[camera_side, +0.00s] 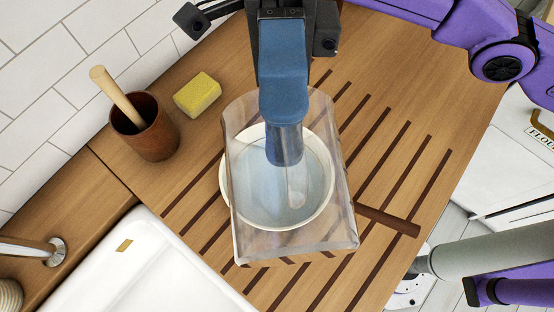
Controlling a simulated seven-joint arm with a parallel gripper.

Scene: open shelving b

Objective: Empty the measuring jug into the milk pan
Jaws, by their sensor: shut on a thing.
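The clear measuring jug (340,212) is in the middle of the side view, in front of the milk pan. My gripper (285,155) comes down from the top with blue fingers and is shut on the jug; the exact contact is hard to make out. The pale round milk pan (226,188) stands on the grooved wooden drainboard, seen mostly through the jug's wall. Its brown handle (390,220) points right. Bluish liquid shows inside the pan's outline, but I cannot tell whether it is in the pan or the jug. The jug's exact tilt is unclear.
A brown cup (152,140) with a wooden tool (115,95) stands at the left, beside a yellow sponge (197,95). A white sink (150,275) and a tap (40,250) are at lower left. The drainboard's right edge drops off. Bare wood lies right of the pan.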

